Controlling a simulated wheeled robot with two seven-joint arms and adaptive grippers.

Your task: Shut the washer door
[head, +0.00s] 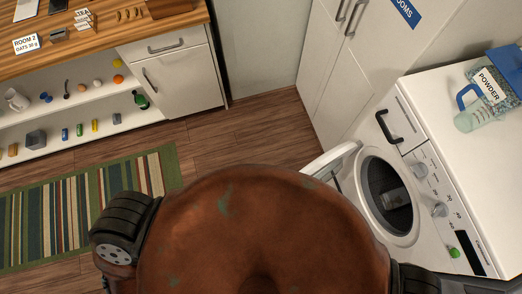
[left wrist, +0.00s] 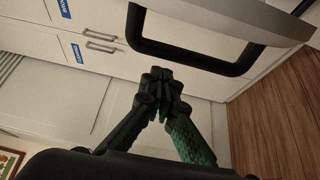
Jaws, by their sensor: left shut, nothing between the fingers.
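The white washer (head: 455,150) stands at the right in the head view. Its round door (head: 333,158) is open, swung out to the left of the dark drum opening (head: 393,195); its lower part is hidden behind my body. In the left wrist view my left gripper (left wrist: 163,82) is shut and empty. It is just below a black bar handle (left wrist: 190,61) on a pale panel with a curved edge (left wrist: 235,18); I cannot tell whether they touch or whether this panel is the door. My left gripper is hidden in the head view. My right gripper is not in view.
A black handle (head: 389,127) sits on the washer's upper front. A jug (head: 474,115) and powder box (head: 490,86) stand on top. White cupboards (head: 335,75) are behind. A wooden-topped counter (head: 100,40) and striped rug (head: 85,205) are left, with open floor (head: 240,135) between.

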